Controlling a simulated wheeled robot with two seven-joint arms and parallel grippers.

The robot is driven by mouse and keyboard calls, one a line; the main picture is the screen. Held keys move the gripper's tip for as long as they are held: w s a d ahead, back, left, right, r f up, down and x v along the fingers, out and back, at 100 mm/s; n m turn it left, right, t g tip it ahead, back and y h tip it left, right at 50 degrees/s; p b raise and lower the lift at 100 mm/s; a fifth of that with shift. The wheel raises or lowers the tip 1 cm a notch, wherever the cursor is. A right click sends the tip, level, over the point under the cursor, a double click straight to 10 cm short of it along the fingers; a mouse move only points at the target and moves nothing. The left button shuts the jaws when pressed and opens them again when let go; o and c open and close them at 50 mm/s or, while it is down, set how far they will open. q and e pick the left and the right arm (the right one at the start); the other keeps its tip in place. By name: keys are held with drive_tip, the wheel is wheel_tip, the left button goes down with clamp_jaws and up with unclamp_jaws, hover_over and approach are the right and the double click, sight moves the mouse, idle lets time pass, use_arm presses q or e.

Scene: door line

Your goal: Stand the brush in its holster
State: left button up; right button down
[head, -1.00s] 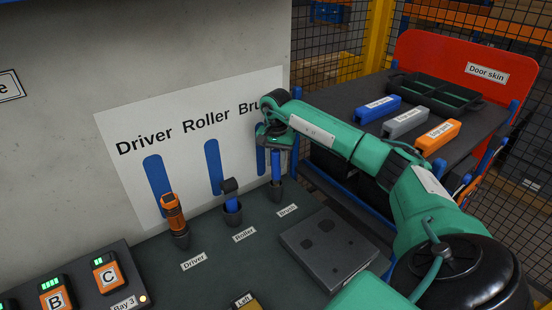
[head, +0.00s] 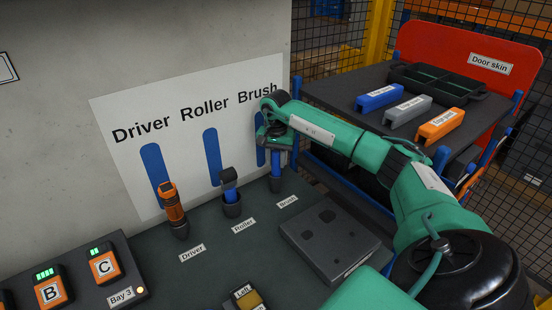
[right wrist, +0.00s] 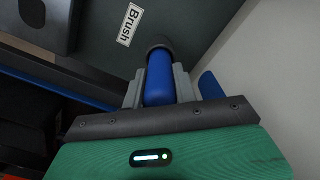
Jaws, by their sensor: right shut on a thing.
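The brush shows as a blue handle (head: 276,163) that stands upright with its lower end in the dark holster cup (head: 275,183) behind the "Brush" label. My right gripper (head: 275,150) is above the cup, shut on the handle's upper part. In the right wrist view the blue handle (right wrist: 159,78) lies between the two grey fingers, and its far end meets the dark round cup (right wrist: 158,50). The brush's head is hidden. My left gripper is not in view.
The roller (head: 230,187) and the orange driver (head: 173,207) stand in cups to the left. A grey box (head: 330,240) lies to the front right. Charging packs (head: 105,264) sit at the left. A cart (head: 340,85) with colored blocks stands behind my right arm.

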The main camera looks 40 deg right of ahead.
drive_tip(key=shift+f, duration=0.1)
drive_tip(key=c, duration=1)
unclamp_jaws()
wheel_tip(320, 180, up, 14)
drive_tip(key=b, duration=0.2)
drive_tip(key=shift+f+b, duration=0.1)
drive_tip(key=shift+b, duration=0.2)
